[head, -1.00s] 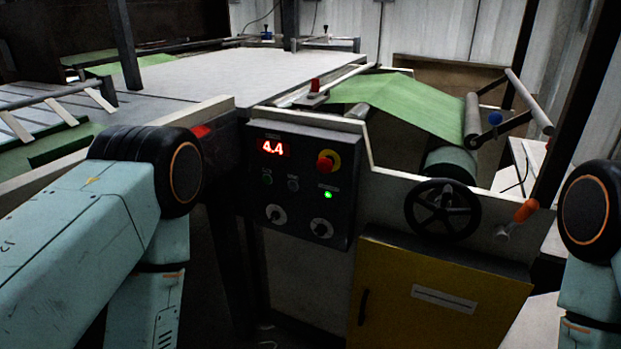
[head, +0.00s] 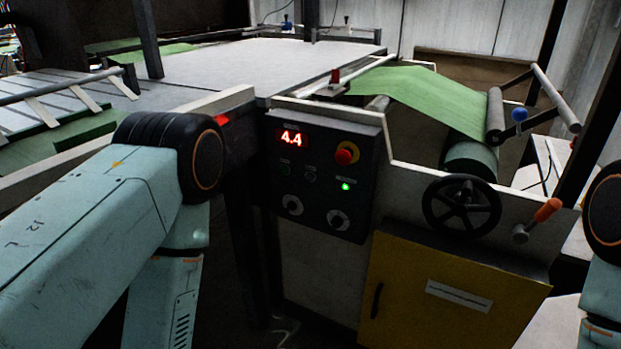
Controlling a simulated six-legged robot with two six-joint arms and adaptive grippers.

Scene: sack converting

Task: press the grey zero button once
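The dark control panel (head: 325,209) stands on the machine's front at the centre of the head view. Its red display (head: 291,138) reads 4.4. A small grey button (head: 311,176), which looks like the zero button, sits below the display. Its label is too small to read. A small dark green button (head: 284,170) sits left of it. My two arms show at the left and right edges, but neither gripper is in view. Nothing is seen touching the panel.
A red stop knob on yellow (head: 346,153), a lit green lamp (head: 346,187) and two dials (head: 292,205) (head: 338,220) share the panel. A black handwheel (head: 461,206), an orange-handled lever (head: 547,210) and a yellow cabinet (head: 445,295) are to its right.

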